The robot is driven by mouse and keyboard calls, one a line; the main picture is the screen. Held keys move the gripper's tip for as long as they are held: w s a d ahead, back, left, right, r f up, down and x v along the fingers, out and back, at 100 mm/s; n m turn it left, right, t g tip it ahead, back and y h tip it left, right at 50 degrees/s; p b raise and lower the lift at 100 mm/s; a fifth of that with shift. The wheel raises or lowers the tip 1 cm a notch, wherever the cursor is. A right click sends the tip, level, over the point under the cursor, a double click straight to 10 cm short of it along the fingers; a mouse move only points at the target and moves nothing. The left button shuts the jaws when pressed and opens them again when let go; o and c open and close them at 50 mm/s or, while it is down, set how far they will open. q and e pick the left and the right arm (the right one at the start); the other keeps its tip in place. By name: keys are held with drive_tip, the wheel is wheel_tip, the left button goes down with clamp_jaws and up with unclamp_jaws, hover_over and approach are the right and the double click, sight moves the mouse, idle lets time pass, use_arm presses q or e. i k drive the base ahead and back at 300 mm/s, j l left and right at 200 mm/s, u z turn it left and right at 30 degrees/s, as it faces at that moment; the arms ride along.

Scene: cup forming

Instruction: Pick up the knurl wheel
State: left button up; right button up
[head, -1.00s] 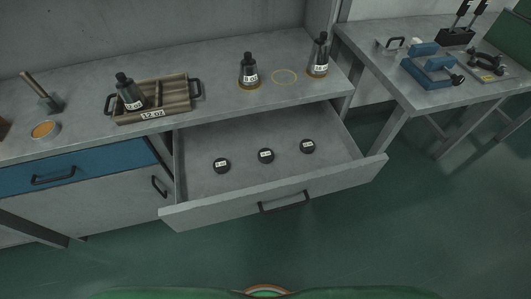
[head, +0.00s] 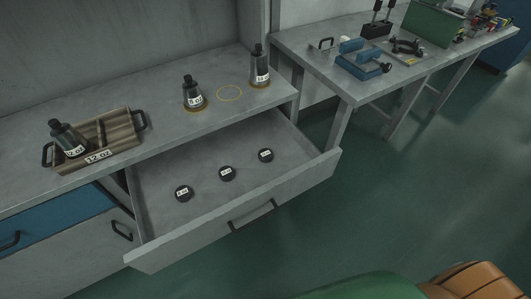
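I cannot tell for sure which thing is the knurl wheel. Three small black round pieces with white labels lie apart in the open drawer: a left one (head: 184,194), a middle one (head: 227,174) and a right one (head: 265,155). Their labels are too small to read surely. On the side table are a blue fixture (head: 362,66) and a black tool (head: 408,47) on a small plate. Neither gripper is in view.
The grey drawer (head: 235,238) stands pulled out. A green box (head: 434,22) stands farther right. Green floor is free.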

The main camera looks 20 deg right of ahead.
sight(266, 155)
drive_tip(key=i+l+u, duration=0.15)
drive_tip(key=l+u, duration=0.3)
drive_tip(key=l, duration=0.7)
drive_tip(key=l+u, duration=0.45)
drive_tip(key=l, duration=0.7)
